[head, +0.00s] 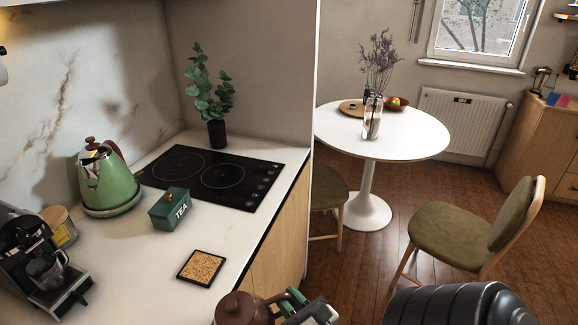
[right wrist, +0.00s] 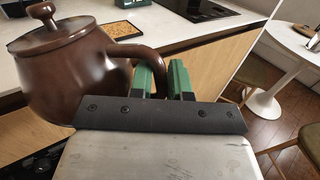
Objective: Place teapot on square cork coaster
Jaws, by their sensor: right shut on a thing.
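The brown teapot (head: 236,308) shows at the bottom edge of the head view, partly cut off. It also fills the left of the right wrist view (right wrist: 75,75), with its lid and knob on. My right gripper (head: 290,304) is shut on the teapot's handle; its green fingers (right wrist: 164,80) sit on both sides of the handle in the right wrist view. The teapot is in front of the counter's edge. The square cork coaster (head: 201,267), dark-rimmed, lies flat and bare on the white counter, to the left of and beyond the teapot. My left gripper is not in view.
On the counter (head: 150,259) stand a green tea box (head: 170,209), a green kettle (head: 108,183), a coffee machine (head: 40,265) and a black cooktop (head: 212,176) with a plant (head: 214,110) behind it. Counter around the coaster is clear. A chair (head: 465,235) and round table (head: 400,140) stand right.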

